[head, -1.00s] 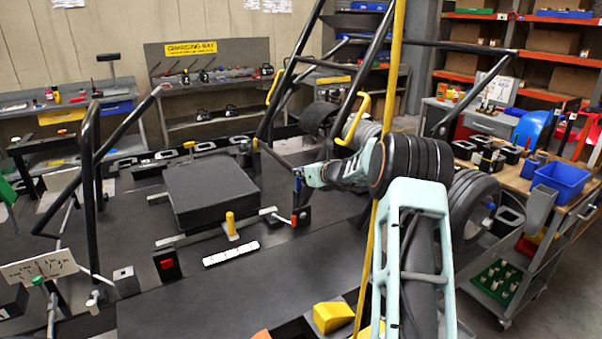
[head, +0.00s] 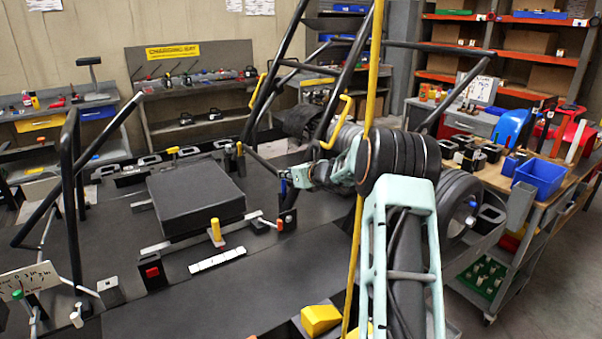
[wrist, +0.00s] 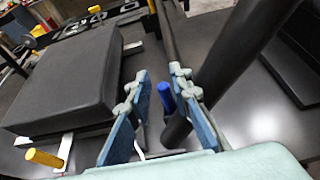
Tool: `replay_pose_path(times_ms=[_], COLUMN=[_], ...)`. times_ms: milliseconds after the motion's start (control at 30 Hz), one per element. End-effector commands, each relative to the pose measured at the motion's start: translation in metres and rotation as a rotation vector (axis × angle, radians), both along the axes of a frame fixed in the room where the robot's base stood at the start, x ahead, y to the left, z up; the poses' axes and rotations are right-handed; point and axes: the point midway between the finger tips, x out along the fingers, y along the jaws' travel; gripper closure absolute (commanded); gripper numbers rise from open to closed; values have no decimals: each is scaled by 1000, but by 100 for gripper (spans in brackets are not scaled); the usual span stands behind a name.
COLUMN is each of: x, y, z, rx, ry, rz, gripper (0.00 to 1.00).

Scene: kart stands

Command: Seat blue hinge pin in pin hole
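The blue hinge pin (head: 283,187) shows in the head view as a small upright blue piece beside my gripper (head: 296,178), at the foot of the dark frame tube. In the wrist view the blue pin (wrist: 166,97) stands between the two blue-padded fingers of my gripper (wrist: 159,78), nearer the right finger. The fingers are apart, with a gap between the left finger and the pin. The pin's lower end is hidden, and I cannot tell what supports it. I cannot make out the pin hole; a dark bracket (head: 287,219) stands below the pin.
A thick dark tube (wrist: 229,70) rises close to the right finger. A black seat pad (head: 194,199) and a yellow-handled clamp (head: 215,231) are to the left. Bare dark deck (head: 235,290) lies in front.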

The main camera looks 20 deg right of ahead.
Motion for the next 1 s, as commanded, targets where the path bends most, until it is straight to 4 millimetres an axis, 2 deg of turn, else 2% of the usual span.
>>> replay_pose_path(times_ms=[300, 500, 700, 1000], x=[-56, -83, -97, -98], y=[-11, -16, -18, -18], z=[22, 33, 39, 39], rx=[-2, -2, -1, -1], ry=[-1, -1, 0, 0], rz=[-1, 0, 0, 1], gripper=[81, 81, 81, 81])
